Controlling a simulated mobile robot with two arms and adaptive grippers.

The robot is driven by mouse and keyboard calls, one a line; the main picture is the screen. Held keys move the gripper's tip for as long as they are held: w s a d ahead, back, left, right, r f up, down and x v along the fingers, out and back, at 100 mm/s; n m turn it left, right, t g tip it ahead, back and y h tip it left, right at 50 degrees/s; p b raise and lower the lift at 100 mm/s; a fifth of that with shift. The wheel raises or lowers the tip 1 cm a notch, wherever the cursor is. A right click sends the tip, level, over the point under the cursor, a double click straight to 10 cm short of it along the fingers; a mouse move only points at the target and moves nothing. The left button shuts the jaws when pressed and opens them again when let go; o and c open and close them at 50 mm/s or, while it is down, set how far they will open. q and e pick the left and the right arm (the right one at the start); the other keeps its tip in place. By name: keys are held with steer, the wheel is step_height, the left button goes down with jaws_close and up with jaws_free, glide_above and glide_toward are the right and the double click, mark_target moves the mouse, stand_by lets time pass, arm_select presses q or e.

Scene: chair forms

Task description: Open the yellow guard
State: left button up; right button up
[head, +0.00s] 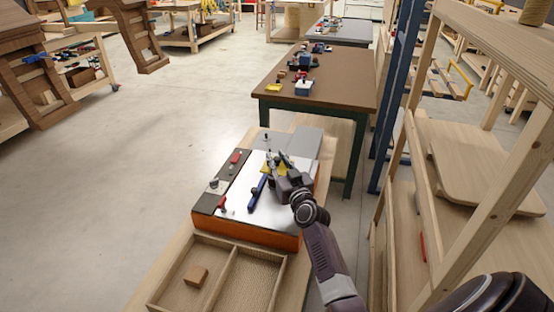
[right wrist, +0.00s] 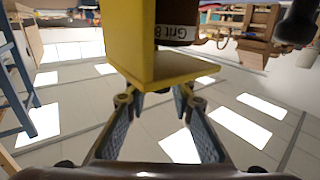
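The yellow guard (head: 268,170) is on the sander on the bench, mostly hidden behind my right gripper in the head view. In the right wrist view the yellow guard (right wrist: 142,45) fills the upper middle, as an upright yellow wall with a flat flange. My right gripper (right wrist: 156,94) has its two fingers spread apart just below the flange. The fingertips are very close to it; I cannot tell whether they touch. In the head view my right gripper (head: 276,163) is over the sander's top. My left gripper is not in view.
The sander (head: 265,237) has an orange side and a grey top with a blue bar (head: 257,193) and red knobs. A wooden tray (head: 222,281) holding a small block (head: 195,276) is in front. A wooden rack (head: 450,200) stands close on the right.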

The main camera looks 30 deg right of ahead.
jaws_close()
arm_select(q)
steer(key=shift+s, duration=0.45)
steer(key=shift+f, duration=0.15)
arm_select(e)
steer(key=shift+d, duration=0.1)
